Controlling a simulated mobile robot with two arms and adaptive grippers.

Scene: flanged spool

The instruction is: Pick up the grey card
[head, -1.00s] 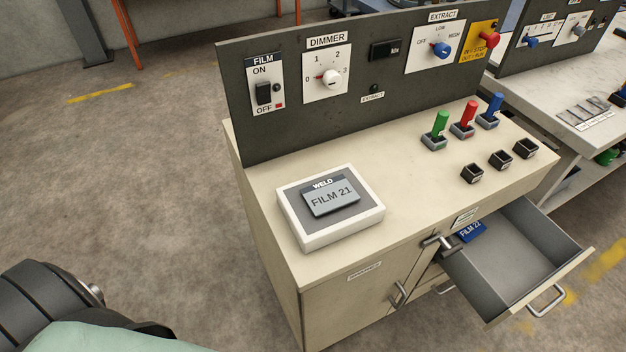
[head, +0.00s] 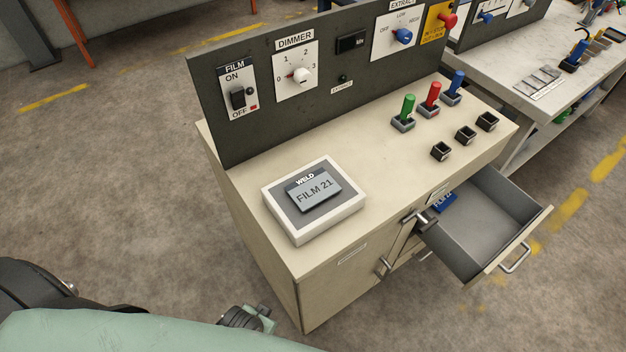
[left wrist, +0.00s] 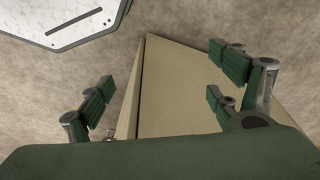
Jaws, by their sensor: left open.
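The grey card (head: 314,192), printed "FILM 21", lies on the dark inset of a white-framed holder marked WELD (head: 345,210) on the beige cabinet top. My left arm comes in along the bottom left of the head view. Part of my left gripper (head: 258,318) shows low in front of the cabinet, apart from the card. In the left wrist view my left gripper (left wrist: 160,98) is open and empty, with the beige cabinet (left wrist: 180,95) beyond its fingers. The card does not show there. My right gripper is not in view.
A dark panel (head: 330,100) with switches and dials stands along the cabinet's back. Green, red and blue upright pieces (head: 432,97) and several black sockets (head: 465,134) are on the right. An open drawer (head: 490,225) juts from the front, holding a blue card (head: 443,202).

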